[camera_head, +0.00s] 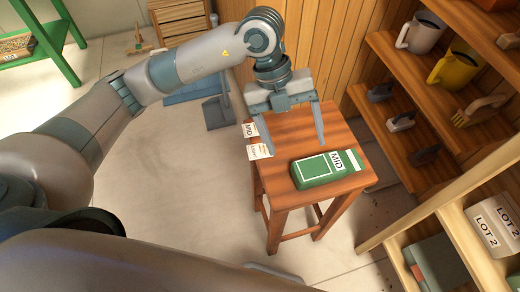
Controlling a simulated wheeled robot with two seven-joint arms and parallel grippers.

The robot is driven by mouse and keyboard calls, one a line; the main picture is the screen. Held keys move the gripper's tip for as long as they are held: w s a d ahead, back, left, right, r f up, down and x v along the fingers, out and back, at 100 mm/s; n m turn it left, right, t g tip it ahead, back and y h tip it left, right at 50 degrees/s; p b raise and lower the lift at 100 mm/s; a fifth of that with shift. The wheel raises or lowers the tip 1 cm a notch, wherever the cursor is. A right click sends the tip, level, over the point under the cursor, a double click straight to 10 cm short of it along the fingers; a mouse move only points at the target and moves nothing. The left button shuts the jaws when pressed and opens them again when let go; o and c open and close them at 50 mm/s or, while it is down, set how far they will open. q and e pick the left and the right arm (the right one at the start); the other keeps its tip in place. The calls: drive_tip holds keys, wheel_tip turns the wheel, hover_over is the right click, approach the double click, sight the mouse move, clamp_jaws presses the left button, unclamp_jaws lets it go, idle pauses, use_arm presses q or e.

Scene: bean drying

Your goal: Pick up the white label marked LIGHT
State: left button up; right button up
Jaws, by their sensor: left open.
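The white label marked LIGHT (260,151) lies at the left edge of the small wooden stool (277,187). A second white label, marked MID (250,130), lies just behind it on the same edge. A green packet marked MID (328,168) lies on the stool's right front part. My left gripper (293,146) is open above the stool, with its fingers pointing down, one on each side of a bare patch of wood. The LIGHT label is to the left of the fingers, near the left one, and nothing is held. My right gripper is not in view.
A green rack (48,45) stands at the far left.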

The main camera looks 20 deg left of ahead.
use_arm(q)
drive_tip(key=w+a+n+t+y, duration=0.2)
drive_tip(key=w+a+y, duration=0.2)
drive_tip(key=a, duration=0.5)
drive_tip(key=shift+w+r, duration=0.45)
drive_tip(key=shift+w, duration=0.25)
drive_tip(key=shift+a+f, duration=0.1)
wheel_tip(320, 180, down, 11)
drive_tip(key=p, duration=0.3)
drive_tip(key=shift+f, duration=0.5)
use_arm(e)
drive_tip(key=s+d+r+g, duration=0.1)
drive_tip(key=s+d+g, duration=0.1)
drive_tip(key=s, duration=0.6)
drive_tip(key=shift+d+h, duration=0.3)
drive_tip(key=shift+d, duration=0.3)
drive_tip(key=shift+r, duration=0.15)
